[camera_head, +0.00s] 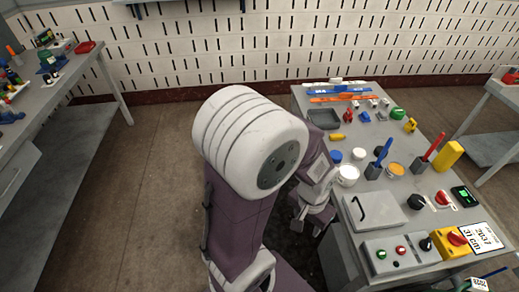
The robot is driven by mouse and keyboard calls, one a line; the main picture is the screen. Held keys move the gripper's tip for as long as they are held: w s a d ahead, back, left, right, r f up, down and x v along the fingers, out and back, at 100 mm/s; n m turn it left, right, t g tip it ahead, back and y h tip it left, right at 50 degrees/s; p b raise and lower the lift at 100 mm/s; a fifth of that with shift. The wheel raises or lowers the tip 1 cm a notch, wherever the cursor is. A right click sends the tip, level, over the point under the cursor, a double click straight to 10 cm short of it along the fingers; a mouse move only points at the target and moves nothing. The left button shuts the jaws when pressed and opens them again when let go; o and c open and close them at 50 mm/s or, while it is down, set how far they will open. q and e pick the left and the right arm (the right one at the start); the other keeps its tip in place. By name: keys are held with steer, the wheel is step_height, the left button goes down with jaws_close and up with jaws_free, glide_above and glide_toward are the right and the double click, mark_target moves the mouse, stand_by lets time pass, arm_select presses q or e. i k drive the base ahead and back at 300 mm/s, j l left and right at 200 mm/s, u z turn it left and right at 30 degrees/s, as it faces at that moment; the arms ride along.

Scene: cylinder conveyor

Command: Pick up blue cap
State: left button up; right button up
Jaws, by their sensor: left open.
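A small round blue cap (336,156) lies near the left edge of the grey work table (437,177), just right of my arm. A white round lid or cap (358,154) is beside it, and a white tub (347,175) stands just in front. My left gripper (311,219) is open and hangs by the table's left edge, below and left of the blue cap in the picture and apart from it. My large arm links hide part of the table's left side. Nothing shows between the fingers. My right gripper is not in view.
An orange-topped jar (396,169) and holders with a blue tool (383,151) and a red tool (432,147) stand to the right. Side benches flank the table.

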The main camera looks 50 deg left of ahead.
mark_target(336, 157)
steer(key=u, duration=0.8)
steer(key=i+j+z, duration=0.3)
steer(key=i+j, duration=0.2)
steer(key=i+j+z, duration=0.1)
steer(key=j, duration=0.3)
steer(key=i+j+z, duration=0.15)
steer(key=i+j, duration=0.15)
steer(key=i+j+z, duration=0.15)
steer(key=j, duration=0.3)
steer(key=i+j+z, duration=0.15)
steer(key=j, duration=0.25)
